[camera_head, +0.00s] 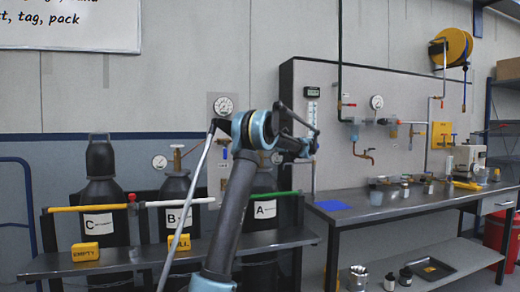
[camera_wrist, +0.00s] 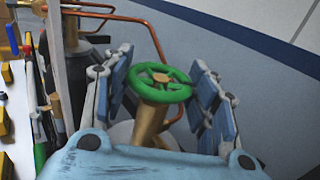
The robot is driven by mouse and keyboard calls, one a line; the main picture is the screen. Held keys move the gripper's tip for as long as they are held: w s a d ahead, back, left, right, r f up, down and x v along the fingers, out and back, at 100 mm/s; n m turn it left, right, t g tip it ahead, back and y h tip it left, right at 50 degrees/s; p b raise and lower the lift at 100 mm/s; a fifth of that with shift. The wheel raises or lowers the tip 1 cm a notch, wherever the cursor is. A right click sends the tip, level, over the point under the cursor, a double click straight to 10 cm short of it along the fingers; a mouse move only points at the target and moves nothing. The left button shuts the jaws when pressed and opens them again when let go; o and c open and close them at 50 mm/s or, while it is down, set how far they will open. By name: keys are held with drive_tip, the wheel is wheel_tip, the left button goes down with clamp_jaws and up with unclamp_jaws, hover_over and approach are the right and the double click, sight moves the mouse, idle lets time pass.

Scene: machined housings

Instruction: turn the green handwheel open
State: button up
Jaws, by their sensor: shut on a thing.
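The green handwheel (camera_wrist: 165,95) sits on top of a brass valve stem (camera_wrist: 148,122) in the wrist view. My gripper (camera_wrist: 164,85) has a blue-padded finger on the left and another on the right of the wheel, and it is shut on the wheel's rim. The exact contact at the rim is hard to see. In the head view the green handwheel is hidden behind my arm. Cylinder A (camera_head: 265,208) stands behind my arm there, its top covered.
Cylinder B (camera_head: 175,190) and cylinder C (camera_head: 101,190) stand to the left behind a rack bar. A copper pipe (camera_wrist: 130,18) curves close behind the wheel. A workbench (camera_head: 400,207) with small containers stands at the right.

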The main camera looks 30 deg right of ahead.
drive_tip(key=shift+w, duration=0.1)
idle(0.3)
drive_tip(key=o, duration=1.1)
drive_tip(key=v, duration=1.2)
drive_tip(key=shift+w, duration=0.1)
